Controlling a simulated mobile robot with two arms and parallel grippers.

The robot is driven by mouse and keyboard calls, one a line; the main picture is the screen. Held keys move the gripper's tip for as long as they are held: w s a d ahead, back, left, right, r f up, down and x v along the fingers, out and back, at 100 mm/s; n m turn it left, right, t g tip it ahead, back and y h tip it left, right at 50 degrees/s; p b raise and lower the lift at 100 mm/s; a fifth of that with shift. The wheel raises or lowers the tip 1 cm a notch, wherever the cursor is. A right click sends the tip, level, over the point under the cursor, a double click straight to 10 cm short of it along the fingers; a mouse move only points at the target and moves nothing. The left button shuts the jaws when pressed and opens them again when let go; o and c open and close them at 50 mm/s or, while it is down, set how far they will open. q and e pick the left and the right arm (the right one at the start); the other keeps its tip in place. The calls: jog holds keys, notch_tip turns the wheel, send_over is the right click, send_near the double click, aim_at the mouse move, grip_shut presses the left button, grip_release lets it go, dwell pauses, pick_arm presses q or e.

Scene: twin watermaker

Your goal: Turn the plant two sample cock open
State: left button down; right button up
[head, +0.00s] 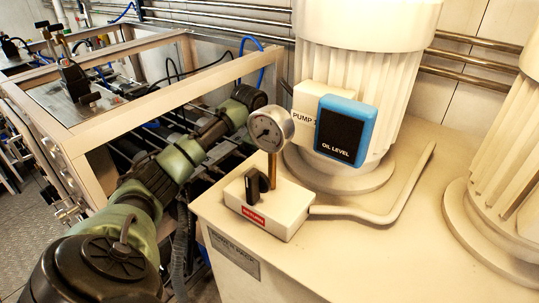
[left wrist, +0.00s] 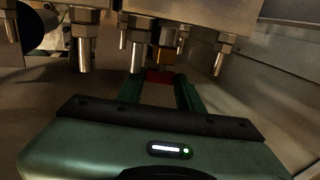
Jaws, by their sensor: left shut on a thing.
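In the left wrist view my left gripper (left wrist: 160,88) points at the underside of a grey metal panel. Its two green fingers are shut on a small red handle (left wrist: 160,76). The handle sits just below a brass fitting (left wrist: 163,55), which looks like a sample cock. The view is dark, so the handle's exact angle is hard to tell, and I cannot read any plant label. In the head view my left arm reaches from the bottom left to the metal frame; its fingertips and the cock are hidden there. My right gripper is not in view.
Several metal pipe fittings (left wrist: 84,45) hang beside the cock. In the head view a metal frame (head: 110,120) stands left. A cream tank top at right holds a pressure gauge (head: 270,130), a black-knobbed valve block (head: 270,205) and a ribbed pump motor (head: 370,60).

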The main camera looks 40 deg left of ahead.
pick_arm(q)
jog(key=shift+s+f+t+b, duration=0.35)
jog(key=shift+t+b, duration=0.15)
jog(key=shift+t, duration=0.1)
jog(key=shift+w+r, duration=0.15)
jog(key=shift+r, duration=0.05)
jog(key=c, duration=0.9)
grip_release()
jog(key=shift+r, duration=0.1)
